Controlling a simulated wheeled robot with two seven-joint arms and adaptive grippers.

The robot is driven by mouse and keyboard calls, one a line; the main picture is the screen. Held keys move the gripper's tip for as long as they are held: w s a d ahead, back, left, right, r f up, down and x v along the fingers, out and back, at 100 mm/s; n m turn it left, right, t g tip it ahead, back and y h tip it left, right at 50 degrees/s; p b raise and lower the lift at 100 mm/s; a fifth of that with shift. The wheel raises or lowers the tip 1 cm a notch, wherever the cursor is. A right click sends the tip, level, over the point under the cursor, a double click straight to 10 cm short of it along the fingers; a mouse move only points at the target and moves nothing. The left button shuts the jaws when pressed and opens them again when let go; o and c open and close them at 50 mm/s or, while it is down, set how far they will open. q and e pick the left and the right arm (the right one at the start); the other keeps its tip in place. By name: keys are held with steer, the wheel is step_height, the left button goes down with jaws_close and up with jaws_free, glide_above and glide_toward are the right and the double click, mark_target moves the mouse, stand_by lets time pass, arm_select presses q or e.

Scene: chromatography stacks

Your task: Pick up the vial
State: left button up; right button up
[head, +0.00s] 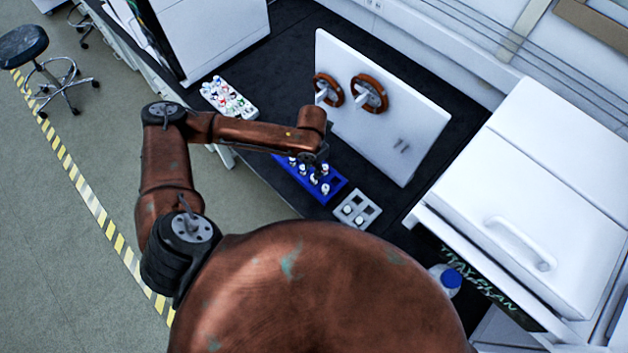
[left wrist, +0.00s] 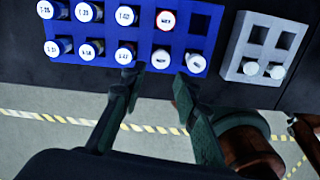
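Several white-capped vials stand upright in a blue rack (head: 334,186), which also shows in the left wrist view (left wrist: 198,45). One vial has a red-ringed cap (left wrist: 166,20); the others have plain white caps with dark lettering. The task does not say which vial is meant. My left gripper (left wrist: 157,77) is open and empty at the rack's near edge. Its fingertips lie to either side of one plain-capped vial (left wrist: 162,58) in the picture; I cannot tell whether they touch it. In the head view my left gripper (head: 312,160) is over the rack, partly hidden by its wrist.
A grey rack (head: 371,208) with two white-capped vials stands right of the blue one. A tray of colored-capped vials (head: 229,97) is farther left. A white panel with two brown rings (head: 400,120) stands behind. A blue-capped bottle (head: 447,281) is by the white machine (head: 545,190).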

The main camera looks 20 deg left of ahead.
mark_target(314, 181)
arm_select(q)
steer(key=shift+a+f, duration=0.15)
steer(key=shift+f, duration=0.15)
steer(key=f, duration=0.7)
steer(key=shift+w+d, duration=0.15)
steer(key=shift+d, duration=0.1)
steer(key=shift+c, duration=0.6)
jaws_close()
